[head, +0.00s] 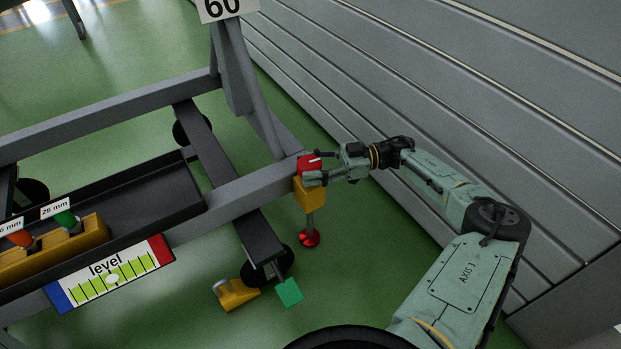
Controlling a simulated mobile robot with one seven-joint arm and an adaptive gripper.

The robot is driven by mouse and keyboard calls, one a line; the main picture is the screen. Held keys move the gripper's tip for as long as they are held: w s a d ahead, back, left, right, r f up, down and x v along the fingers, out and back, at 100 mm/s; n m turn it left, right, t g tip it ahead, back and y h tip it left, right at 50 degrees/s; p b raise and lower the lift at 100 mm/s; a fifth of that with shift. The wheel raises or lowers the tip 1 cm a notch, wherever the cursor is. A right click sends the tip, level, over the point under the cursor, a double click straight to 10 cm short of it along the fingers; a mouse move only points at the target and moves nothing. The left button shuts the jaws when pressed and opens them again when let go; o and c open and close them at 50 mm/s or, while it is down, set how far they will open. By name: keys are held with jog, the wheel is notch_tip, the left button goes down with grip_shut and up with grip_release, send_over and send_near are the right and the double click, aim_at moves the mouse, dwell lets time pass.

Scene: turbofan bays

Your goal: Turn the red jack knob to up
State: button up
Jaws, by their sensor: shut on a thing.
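The red jack knob (308,163) sits on top of a yellow jack block (309,194) at the near right corner of the grey frame. A light mark shows on the knob's top. My gripper (318,168) reaches in from the right and is shut on the red knob, its fingers on either side of it. Below the block a grey leg goes down to a round red foot (309,238) close to the green floor.
A grey slatted wall (400,80) runs along the right, close to my arm. A dark tray (140,205) and a yellow holder (80,241) with orange and green tools are at left.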

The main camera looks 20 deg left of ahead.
aim_at(310, 162)
jog(key=shift+f+n+g+h+b, duration=0.25)
jog(key=shift+n+g+h+b, duration=0.6)
jog(key=shift+g+b, duration=0.3)
jog(key=shift+r+n+b, duration=0.1)
jog(key=shift+n+b, duration=0.15)
jog(key=shift+b, duration=0.15)
jog(key=shift+r+g+h, duration=0.15)
jog(key=shift+g+h, duration=0.2)
jog(key=shift+g, duration=0.1)
jog(key=o, duration=1.2)
notch_tip(310, 162, up, 10)
jog(key=shift+r, duration=0.1)
